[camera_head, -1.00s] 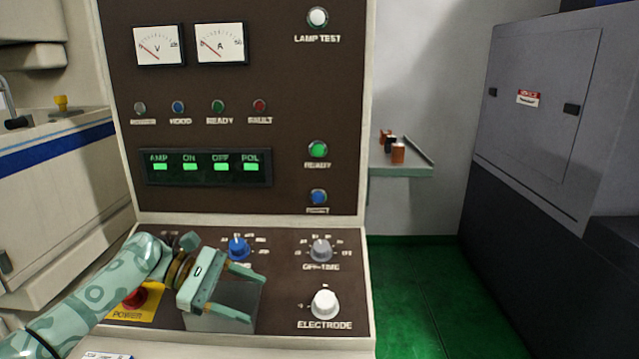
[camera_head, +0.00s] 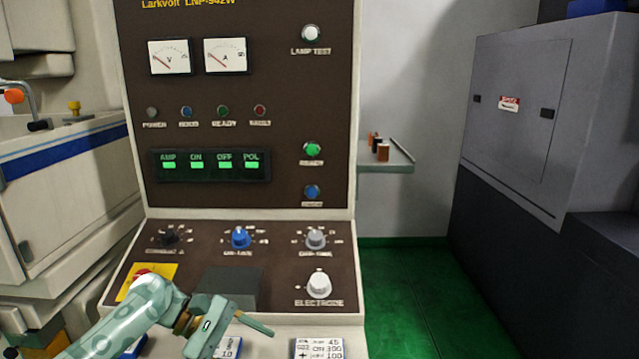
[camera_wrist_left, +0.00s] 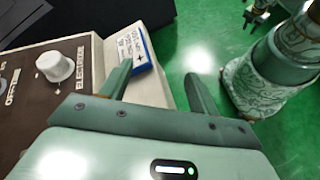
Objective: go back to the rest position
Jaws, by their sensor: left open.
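My left gripper (camera_head: 240,328) is low in front of the control panel's sloped console (camera_head: 200,280), in the head view. It is open, and nothing shows between its fingers. In the left wrist view its two fingers (camera_wrist_left: 158,85) are apart, with green floor showing past them. A card with printed numbers (camera_head: 318,348) lies on the front ledge, and a similar blue-edged card (camera_wrist_left: 132,46) shows near one finger in the wrist view. Another card (camera_head: 232,346) is partly hidden behind the gripper. My right gripper is not clearly seen.
The console carries several knobs, including the white electrode knob (camera_head: 319,284), and a red switch on a yellow plate (camera_head: 150,278). A small shelf with bottles (camera_head: 385,168) is behind at right. A grey cabinet (camera_head: 540,120) stands far right. Green floor (camera_head: 400,300) is clear between.

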